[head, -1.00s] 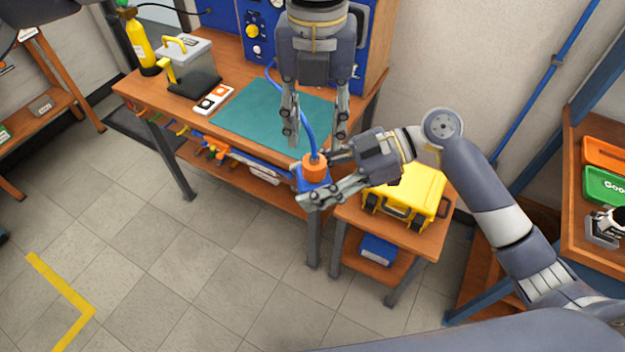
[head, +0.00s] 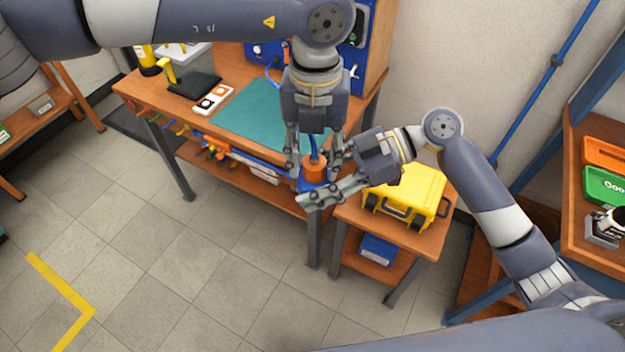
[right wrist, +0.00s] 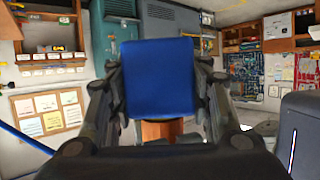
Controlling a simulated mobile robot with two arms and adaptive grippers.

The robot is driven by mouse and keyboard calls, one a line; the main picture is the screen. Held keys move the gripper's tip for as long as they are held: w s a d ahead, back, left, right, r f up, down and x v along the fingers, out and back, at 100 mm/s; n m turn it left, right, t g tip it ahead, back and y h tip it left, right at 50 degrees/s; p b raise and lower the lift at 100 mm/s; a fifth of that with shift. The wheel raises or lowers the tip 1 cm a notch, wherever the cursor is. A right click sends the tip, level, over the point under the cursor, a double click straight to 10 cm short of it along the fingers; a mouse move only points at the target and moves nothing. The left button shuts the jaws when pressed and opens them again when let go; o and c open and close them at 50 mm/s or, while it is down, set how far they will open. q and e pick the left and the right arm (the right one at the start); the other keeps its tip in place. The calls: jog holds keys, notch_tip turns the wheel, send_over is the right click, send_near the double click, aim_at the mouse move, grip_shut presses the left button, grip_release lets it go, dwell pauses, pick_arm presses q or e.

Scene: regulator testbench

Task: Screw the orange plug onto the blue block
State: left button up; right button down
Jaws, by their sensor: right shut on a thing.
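The orange plug (head: 315,174) sits upright on top of the blue block (head: 303,187), with a blue hose (head: 314,145) rising from it. I cannot tell whether the plug is threaded in. My right gripper (head: 320,182) is shut on the block, in front of the table edge. In the right wrist view the block (right wrist: 158,78) fills the space between the fingers, with part of the orange plug (right wrist: 161,131) below it. My left gripper (head: 314,164) points down from above. Its open fingers are on either side of the hose and plug, apparently with gaps.
The workbench carries a green mat (head: 255,112), a white box with two knobs (head: 214,99) and a blue panel (head: 358,40). A yellow case (head: 408,196) stands on a small side table, close to my right gripper. The floor in front is clear.

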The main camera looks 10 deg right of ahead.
pick_arm(q)
jog(key=shift+f, duration=0.2)
jog(key=c, duration=0.9)
jog(key=m, duration=0.5)
jog(key=shift+s+m, duration=0.1)
jog(key=shift+m, duration=0.2)
jog(key=m, duration=0.4)
jog(key=shift+m, duration=0.3)
jog(key=o, duration=1.2)
jog(key=shift+c, duration=0.2)
